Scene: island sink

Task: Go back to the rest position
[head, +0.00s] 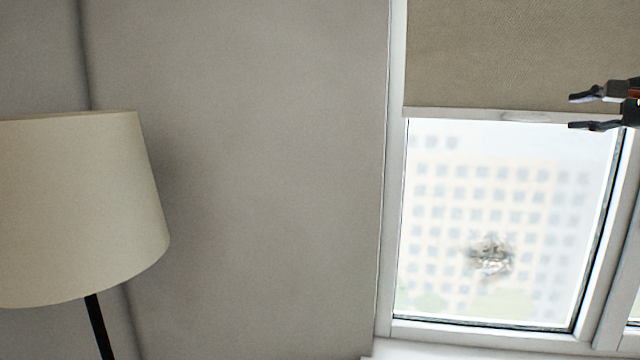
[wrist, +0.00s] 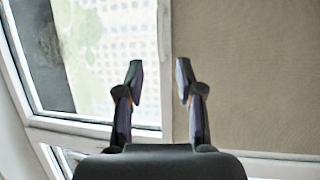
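My gripper (head: 572,112) shows at the right edge of the head view, in front of the window and its blind. Its two dark fingers point left and stand apart with nothing between them. In the wrist view my gripper (wrist: 158,75) also shows open and empty, its fingertips in front of the window frame. The rest of my arm is out of the head view. No object of the task shows in either view.
A floor lamp with a cream shade (head: 80,208) and a black pole (head: 98,325) stands at the left. A bare grey wall (head: 250,180) fills the middle. A window (head: 500,225) with a beige blind (head: 520,50) is at the right; a building shows outside.

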